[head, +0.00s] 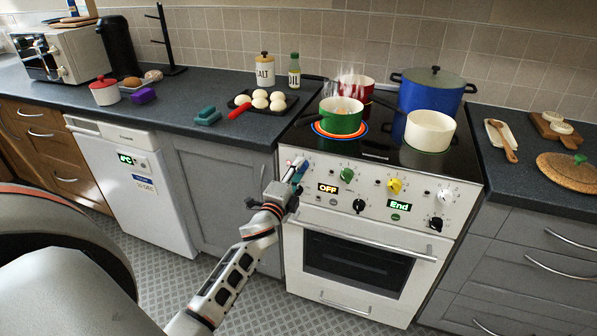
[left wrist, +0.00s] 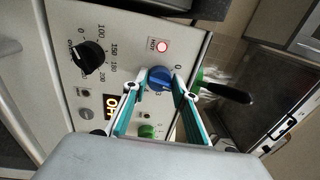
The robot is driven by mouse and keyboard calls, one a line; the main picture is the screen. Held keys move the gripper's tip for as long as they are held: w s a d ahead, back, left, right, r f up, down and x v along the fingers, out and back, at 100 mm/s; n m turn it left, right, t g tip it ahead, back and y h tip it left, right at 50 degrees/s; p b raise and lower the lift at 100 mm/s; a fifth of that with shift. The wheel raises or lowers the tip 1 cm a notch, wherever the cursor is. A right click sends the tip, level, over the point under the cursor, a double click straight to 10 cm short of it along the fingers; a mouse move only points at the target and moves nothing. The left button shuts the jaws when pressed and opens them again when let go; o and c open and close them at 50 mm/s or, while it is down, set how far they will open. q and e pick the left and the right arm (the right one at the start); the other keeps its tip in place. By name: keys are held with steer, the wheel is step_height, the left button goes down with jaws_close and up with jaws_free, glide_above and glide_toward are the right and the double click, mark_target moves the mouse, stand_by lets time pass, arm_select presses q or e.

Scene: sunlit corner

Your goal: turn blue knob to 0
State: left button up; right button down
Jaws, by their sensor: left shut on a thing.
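The blue knob (left wrist: 158,78) is at the left end of the stove's white control panel (head: 376,207). My left gripper (head: 297,176) is at that end of the panel, and its arm hides much of the knob in the head view. In the left wrist view, the teal-and-white fingers of my left gripper (left wrist: 160,88) are on either side of the blue knob, shut on it. Printed marks 0 and 3 show near the knob; I cannot make out where its pointer stands. A red HOT lamp (left wrist: 163,46) glows beside it. My right gripper is not in view.
A green pot (head: 341,116) steams on a lit ring, with red, white and blue pots around it. The green knob (head: 347,175) and yellow knob (head: 394,185) are to the right on the panel. The oven handle (head: 363,241) juts out below.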

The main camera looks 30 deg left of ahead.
arm_select(q)
steer(key=n+p, duration=0.1)
steer(key=n, duration=0.4)
steer(key=n+y+p, duration=0.1)
steer(key=n+p, duration=0.1)
steer(key=n, duration=0.3)
steer(key=shift+d+f+n, duration=0.1)
steer(key=shift+f+n, duration=0.1)
steer(key=shift+n, duration=0.2)
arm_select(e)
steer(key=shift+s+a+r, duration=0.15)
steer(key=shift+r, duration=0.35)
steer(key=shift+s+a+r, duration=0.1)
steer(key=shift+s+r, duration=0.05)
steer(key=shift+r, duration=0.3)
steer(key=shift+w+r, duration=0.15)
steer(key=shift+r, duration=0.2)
arm_select(q)
steer(key=o, duration=1.1)
steer(key=shift+c, duration=0.2)
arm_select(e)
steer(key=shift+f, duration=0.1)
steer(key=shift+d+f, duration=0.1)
arm_select(q)
steer(key=v, duration=0.7)
steer(key=shift+s, duration=0.25)
